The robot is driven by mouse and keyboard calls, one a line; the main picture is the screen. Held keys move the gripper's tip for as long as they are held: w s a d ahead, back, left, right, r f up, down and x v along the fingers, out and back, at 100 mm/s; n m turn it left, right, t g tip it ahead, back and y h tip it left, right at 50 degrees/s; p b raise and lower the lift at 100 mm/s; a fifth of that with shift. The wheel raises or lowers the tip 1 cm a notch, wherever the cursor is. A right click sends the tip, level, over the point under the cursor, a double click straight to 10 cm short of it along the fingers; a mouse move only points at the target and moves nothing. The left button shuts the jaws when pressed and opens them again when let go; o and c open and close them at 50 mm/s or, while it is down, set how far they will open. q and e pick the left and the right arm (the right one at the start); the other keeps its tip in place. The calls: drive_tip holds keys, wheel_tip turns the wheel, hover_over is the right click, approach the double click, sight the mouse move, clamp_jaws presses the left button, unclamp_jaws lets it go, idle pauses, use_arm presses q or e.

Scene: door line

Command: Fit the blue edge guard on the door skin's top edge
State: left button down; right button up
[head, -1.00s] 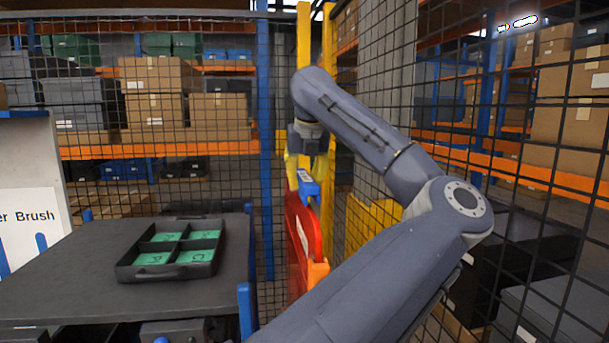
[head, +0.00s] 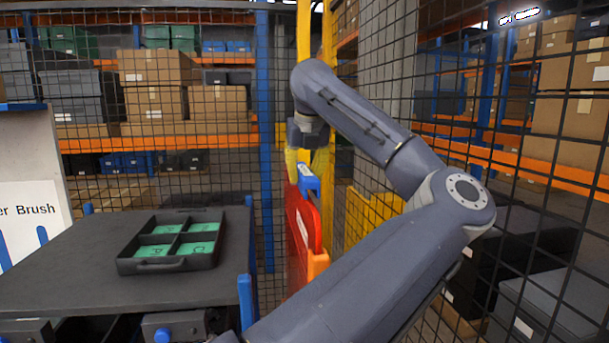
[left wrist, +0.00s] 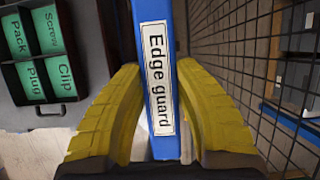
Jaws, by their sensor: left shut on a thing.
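The blue edge guard (head: 309,182), with a white label, is in my left gripper (head: 305,164) above the red door skin (head: 304,225). In the left wrist view the guard (left wrist: 164,144) runs lengthwise between the yellow fingers of my left gripper (left wrist: 160,80), and its label reads "Edge guard". The gripper is shut on it. In the head view the guard overlaps the upper part of the door skin. I cannot tell whether it sits on the top edge or just above it. My right gripper is not in view.
A dark tray (head: 180,264) with green labelled compartments stands on the grey table (head: 75,285) to the left. An orange part (head: 317,266) is beside the door skin. Wire mesh fencing (head: 490,110) closes off the right. A yellow post (head: 303,30) rises behind the gripper.

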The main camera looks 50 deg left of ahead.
use_arm(q)
drive_tip(key=shift+f, duration=1.7)
idle(2.4)
drive_tip(key=c, duration=1)
unclamp_jaws()
drive_tip(key=v, duration=1.2)
drive_tip(key=shift+a, duration=0.1)
